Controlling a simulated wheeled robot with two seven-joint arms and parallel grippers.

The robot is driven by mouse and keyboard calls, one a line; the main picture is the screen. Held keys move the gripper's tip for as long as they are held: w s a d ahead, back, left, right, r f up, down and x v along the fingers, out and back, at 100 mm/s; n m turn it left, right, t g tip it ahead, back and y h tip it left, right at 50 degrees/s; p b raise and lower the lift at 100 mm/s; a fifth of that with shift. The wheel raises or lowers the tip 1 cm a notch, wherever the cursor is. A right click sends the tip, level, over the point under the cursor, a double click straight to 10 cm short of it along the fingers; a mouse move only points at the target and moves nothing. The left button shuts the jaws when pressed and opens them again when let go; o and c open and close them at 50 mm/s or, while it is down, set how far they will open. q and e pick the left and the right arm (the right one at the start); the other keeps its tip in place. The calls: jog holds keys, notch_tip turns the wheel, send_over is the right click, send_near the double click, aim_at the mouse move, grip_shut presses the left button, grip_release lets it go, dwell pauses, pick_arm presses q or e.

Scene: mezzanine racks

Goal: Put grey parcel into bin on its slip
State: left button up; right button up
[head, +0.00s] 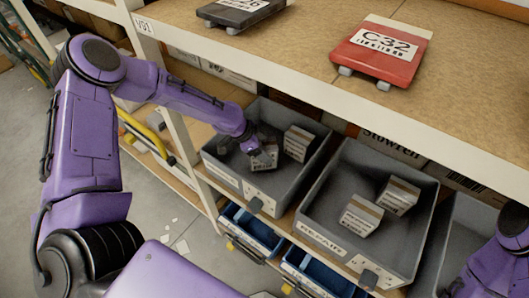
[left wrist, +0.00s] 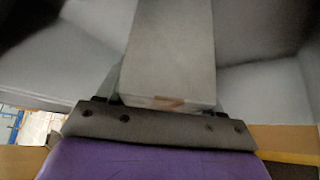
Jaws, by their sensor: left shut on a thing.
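My left gripper (head: 262,147) reaches into the left grey bin (head: 225,176) on the lower shelf. It is shut on a grey parcel (head: 264,161) with a printed label, held inside that bin. In the left wrist view the grey parcel (left wrist: 172,50) stands out from the jaws, with the grey bin walls blurred around it. Another labelled parcel (head: 297,144) is in the same bin, to the right. Whether the held parcel touches the bin floor is unclear. No slip on the held parcel can be read. My right arm shows at the lower right, its gripper out of frame.
The middle grey bin (head: 315,222), its label seeming to read REPAIR, holds two parcels (head: 361,215). Another grey bin (head: 465,225) is partly seen at right. Blue bins (head: 252,230) sit below. The upper shelf (head: 285,45) overhangs, carrying a red C32 scale-like item (head: 376,52).

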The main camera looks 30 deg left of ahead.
pick_arm(q)
jog(key=shift+w+f, duration=0.25)
jog(key=shift+f, duration=1)
jog(key=shift+s, duration=0.15)
jog(key=shift+f, duration=0.15)
jog(key=o, duration=1.3)
